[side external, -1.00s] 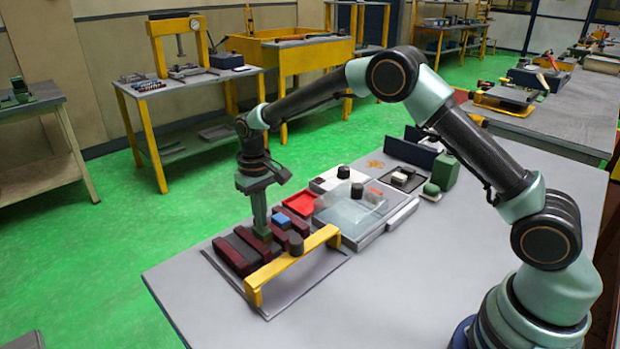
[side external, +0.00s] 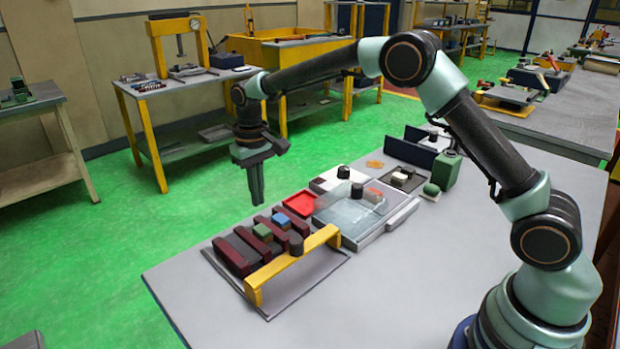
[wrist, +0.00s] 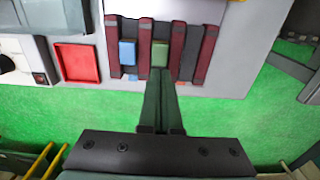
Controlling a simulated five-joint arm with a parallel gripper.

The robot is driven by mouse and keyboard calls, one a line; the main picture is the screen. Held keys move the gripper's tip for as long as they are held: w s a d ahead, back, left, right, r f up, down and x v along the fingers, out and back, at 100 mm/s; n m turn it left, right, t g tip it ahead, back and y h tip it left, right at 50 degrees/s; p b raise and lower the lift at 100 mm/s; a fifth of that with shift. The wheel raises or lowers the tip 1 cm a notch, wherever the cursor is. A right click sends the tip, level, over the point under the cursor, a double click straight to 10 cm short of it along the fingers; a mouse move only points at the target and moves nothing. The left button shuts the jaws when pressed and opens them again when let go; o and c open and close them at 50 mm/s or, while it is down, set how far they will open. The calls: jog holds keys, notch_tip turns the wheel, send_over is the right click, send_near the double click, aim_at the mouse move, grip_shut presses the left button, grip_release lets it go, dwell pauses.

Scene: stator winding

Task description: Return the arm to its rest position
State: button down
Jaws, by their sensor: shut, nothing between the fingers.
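My gripper (side external: 257,202) hangs in the air above the far left edge of the table, with its fingers together and nothing between them. In the wrist view the shut fingers (wrist: 158,128) point toward a green block. The green block (side external: 262,231) sits between dark red bars of the rack (side external: 231,257), beside a blue block (side external: 280,220). The green block (wrist: 160,54) and blue block (wrist: 127,52) also show in the wrist view, apart from the fingertips in the side view.
A yellow bridge bar (side external: 292,262) spans the near side of the rack. A red tray (side external: 300,203) and a glass-covered box (side external: 350,215) stand to its right. The table's front area (side external: 400,290) is clear. Air around my gripper is free.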

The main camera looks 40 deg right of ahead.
jog(key=shift+r, duration=0.1)
jog(key=s+d+r+t, duration=0.2)
jog(key=s+d+r, duration=0.1)
jog(key=s+r, duration=0.4)
jog(key=s+d+r+t, duration=0.2)
jog(key=s+d+r, duration=0.2)
jog(key=s+r, duration=0.35)
jog(key=s+d+f+t, duration=0.1)
jog(key=s+f, duration=0.1)
jog(key=s, duration=0.7)
jog(key=shift+d+t, duration=0.3)
jog(key=shift+d, duration=0.05)
